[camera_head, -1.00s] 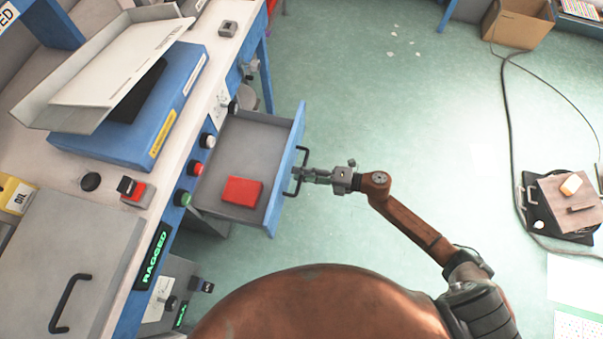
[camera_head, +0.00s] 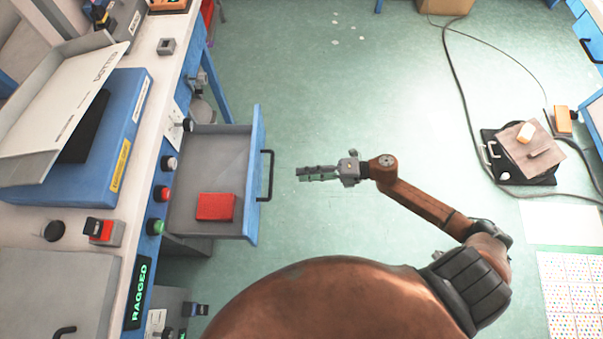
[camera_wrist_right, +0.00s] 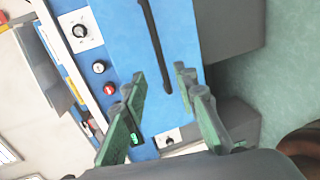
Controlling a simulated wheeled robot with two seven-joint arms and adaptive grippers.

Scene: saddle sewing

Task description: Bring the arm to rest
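My right gripper (camera_head: 300,174) hangs over the floor to the right of the open drawer (camera_head: 256,190), apart from its dark handle (camera_head: 267,176). In the right wrist view my right gripper's green-padded fingers (camera_wrist_right: 162,92) are spread with nothing between them, and the dark handle (camera_wrist_right: 156,45) lies beyond them on the blue drawer front (camera_wrist_right: 120,35). My brown right arm (camera_head: 425,203) reaches in from the lower right. A red block (camera_head: 216,206) lies in the drawer. My left gripper is not in view.
The workbench (camera_head: 140,100) with buttons and a blue case (camera_head: 130,125) stands at the left. A dark pad with a brown board (camera_head: 535,150) and a cable lie on the floor at the right. The green floor between is clear.

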